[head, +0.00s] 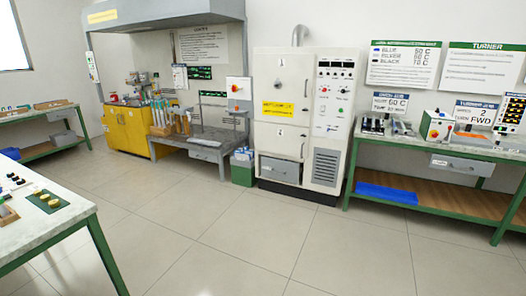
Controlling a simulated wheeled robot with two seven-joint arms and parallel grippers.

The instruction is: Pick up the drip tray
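No object in the head view is labelled as a drip tray, and I cannot tell for certain which one it is. A shallow blue tray (386,194) lies on the wooden lower shelf of the green-framed bench at the right. A grey drawer-like box (279,169) sits in the low opening of the white cabinet. Neither of my grippers is in view.
The white oven-like cabinet (280,95) stands against the back wall, with a green bin (243,172) beside it. A grey metal table (205,138) and a yellow cabinet (124,133) stand left. A white-topped table (50,228) is near left. The tiled floor (230,230) is clear.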

